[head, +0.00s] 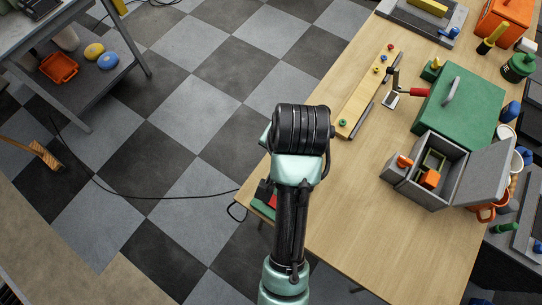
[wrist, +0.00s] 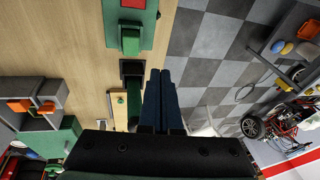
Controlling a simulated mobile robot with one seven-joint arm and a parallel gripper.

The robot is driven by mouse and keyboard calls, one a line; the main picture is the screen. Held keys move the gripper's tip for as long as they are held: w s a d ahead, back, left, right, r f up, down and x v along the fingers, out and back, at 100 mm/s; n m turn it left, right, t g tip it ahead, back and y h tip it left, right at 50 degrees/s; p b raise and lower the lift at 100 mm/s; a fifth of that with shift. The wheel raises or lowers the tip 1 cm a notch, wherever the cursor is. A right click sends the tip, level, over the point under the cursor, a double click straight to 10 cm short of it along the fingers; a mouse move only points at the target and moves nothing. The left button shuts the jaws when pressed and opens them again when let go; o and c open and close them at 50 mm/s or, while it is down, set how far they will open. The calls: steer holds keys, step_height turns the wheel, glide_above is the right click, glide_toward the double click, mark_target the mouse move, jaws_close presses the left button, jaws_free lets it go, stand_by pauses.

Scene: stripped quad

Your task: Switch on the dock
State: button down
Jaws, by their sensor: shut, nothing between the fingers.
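A green and red unit that may be the dock (wrist: 148,12) lies on the wooden table in the wrist view, with a green lever-like part (wrist: 130,40) sticking out toward my gripper. In the head view a green and red thing (head: 263,207), likely the same unit, shows at the table's left edge, partly covered by my arm. My gripper (wrist: 161,76) is shut and empty, its dark blue fingers side by side. In the wrist view the fingertips appear below and right of the lever part, with a visible gap. In the head view the fingers are hidden behind my wrist.
A wooden board with coloured knobs (head: 367,95), a green case (head: 457,105) and a grey open box (head: 428,188) stand on the table (head: 350,220). A black cable (head: 165,197) runs across the checkered floor toward the table edge. The table's front middle is clear.

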steer(key=s+f+g, duration=0.2)
steer(key=s+f, duration=0.1)
steer(key=s, duration=0.2)
steer(key=shift+a+f+m+g, duration=0.25)
steer(key=shift+m+g, duration=0.05)
steer(key=shift+s, duration=0.15)
steer(key=f, duration=0.4)
steer(key=a+f, duration=0.1)
steer(key=f, duration=0.4)
steer(key=w+f, duration=0.1)
steer(key=f, duration=0.3)
steer(key=shift+a+f+b, duration=0.15)
steer(key=shift+f+b, duration=0.15)
steer(key=shift+f, duration=0.1)
steer(key=shift+a+f, duration=0.1)
steer(key=shift+f, duration=0.1)
